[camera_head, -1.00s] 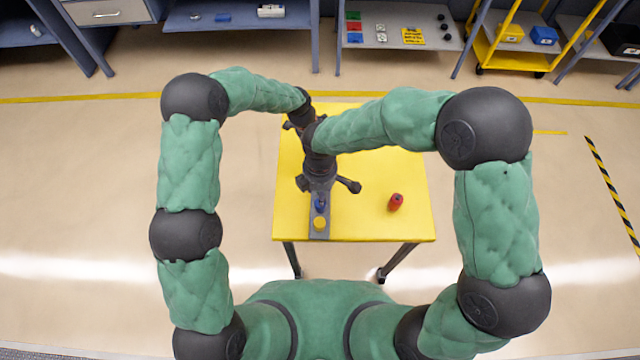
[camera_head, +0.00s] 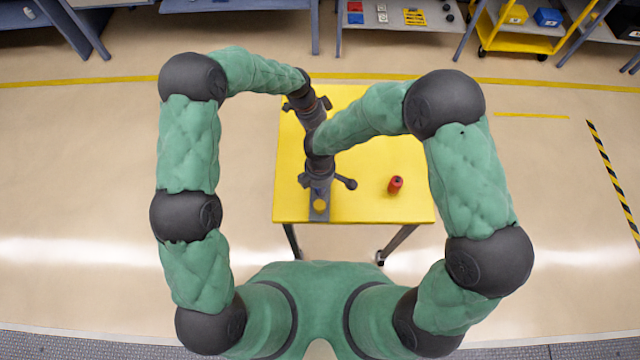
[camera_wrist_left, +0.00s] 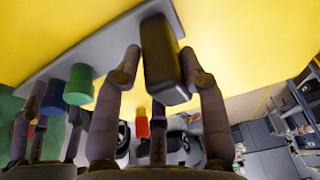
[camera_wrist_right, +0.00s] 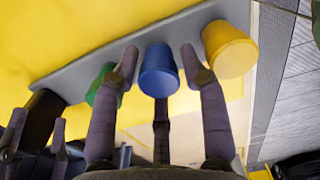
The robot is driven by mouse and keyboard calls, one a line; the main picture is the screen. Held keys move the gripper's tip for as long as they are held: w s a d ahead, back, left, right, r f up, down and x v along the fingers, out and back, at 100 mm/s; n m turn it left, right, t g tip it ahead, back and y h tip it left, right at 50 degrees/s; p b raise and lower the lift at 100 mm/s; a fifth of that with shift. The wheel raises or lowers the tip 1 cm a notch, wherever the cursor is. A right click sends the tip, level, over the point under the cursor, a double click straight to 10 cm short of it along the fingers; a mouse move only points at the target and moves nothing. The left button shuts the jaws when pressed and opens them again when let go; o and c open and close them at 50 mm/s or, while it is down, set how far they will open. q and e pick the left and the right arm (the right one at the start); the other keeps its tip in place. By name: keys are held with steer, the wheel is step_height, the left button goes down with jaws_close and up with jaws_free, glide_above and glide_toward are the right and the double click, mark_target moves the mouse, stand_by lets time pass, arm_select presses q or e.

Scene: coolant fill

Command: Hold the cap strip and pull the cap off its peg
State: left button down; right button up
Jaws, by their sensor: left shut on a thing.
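The grey cap strip (camera_head: 318,216) lies on the yellow table, with a black block at its far end and green, blue and yellow caps along it. My left gripper (camera_wrist_left: 162,62) is shut on the black block (camera_wrist_left: 164,72). In the right wrist view, the fingers of my right gripper (camera_wrist_right: 160,55) stand open on either side of the blue cap (camera_wrist_right: 159,74); I cannot tell if they touch it. The yellow cap (camera_wrist_right: 229,48) is to its right, the green cap (camera_wrist_right: 97,88) to its left.
The table's right part is otherwise clear. Shelves and a yellow cart (camera_head: 505,38) stand at the back, away from the table.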

arm_select(q)
steer(key=shift+s+f, duration=0.25)
steer(key=shift+f, duration=0.05)
arm_select(e)
steer(key=c, duration=0.6)
steer(key=shift+o, duration=0.8)
steer(key=shift+r, duration=0.45)
steer(key=shift+r, duration=2.4)
steer(key=shift+r, duration=2)
